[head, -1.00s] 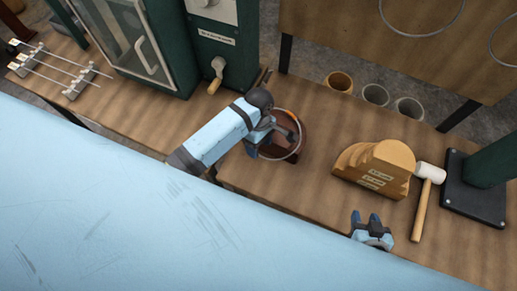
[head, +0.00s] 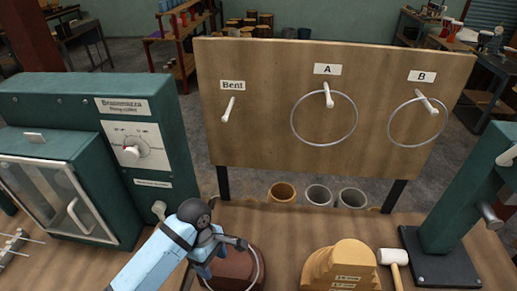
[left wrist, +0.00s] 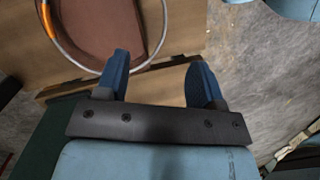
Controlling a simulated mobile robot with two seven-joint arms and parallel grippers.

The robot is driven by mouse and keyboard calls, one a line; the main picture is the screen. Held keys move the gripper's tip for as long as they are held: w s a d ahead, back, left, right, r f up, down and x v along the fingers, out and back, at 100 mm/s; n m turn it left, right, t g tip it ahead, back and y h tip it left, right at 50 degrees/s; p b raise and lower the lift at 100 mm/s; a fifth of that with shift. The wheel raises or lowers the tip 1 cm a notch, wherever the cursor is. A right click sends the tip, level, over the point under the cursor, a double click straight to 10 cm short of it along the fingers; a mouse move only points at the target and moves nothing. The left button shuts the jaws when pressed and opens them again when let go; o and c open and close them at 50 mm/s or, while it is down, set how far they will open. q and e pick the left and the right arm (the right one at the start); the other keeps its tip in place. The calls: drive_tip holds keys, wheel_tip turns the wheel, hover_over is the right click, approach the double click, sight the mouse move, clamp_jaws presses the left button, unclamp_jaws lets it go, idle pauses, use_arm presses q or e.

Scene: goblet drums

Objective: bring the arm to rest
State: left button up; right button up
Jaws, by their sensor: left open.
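My left arm comes in from the lower left of the head view. Its gripper (head: 222,250) is over or close beside a reddish-brown block (head: 236,264) on the bench, and its fingertips are partly hidden there. In the left wrist view the two blue fingers of the left gripper (left wrist: 160,72) stand apart with nothing between them. A thin metal ring (left wrist: 163,25) lies around the brown block (left wrist: 110,25) just beyond the fingers. It has an orange mark at the left. My right gripper is not in view.
A board (head: 270,130) with pegs labelled Bent, A and B stands behind the bench; rings hang on A and B. A green machine (head: 170,165) is at left. A stepped wooden block (head: 345,265), a mallet (head: 393,257) and a green stand (head: 455,215) are at right.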

use_arm(q)
drive_tip(key=s+f+m+t+h, duration=0.2)
drive_tip(key=s+f+m+t, duration=0.4)
drive_tip(key=f, duration=0.3)
drive_tip(key=s+a+m+t+y, duration=0.1)
drive_tip(key=s+a+m+t, duration=0.4)
drive_tip(key=m, duration=0.5)
drive_tip(key=shift+s+r+t, duration=0.35)
drive_tip(key=shift+s+t, duration=0.45)
drive_tip(key=shift+t, duration=0.2)
drive_tip(key=shift+a, duration=0.1)
drive_tip(key=shift+c, duration=0.4)
drive_tip(key=shift+c, duration=1.4)
drive_tip(key=shift+a, duration=0.1)
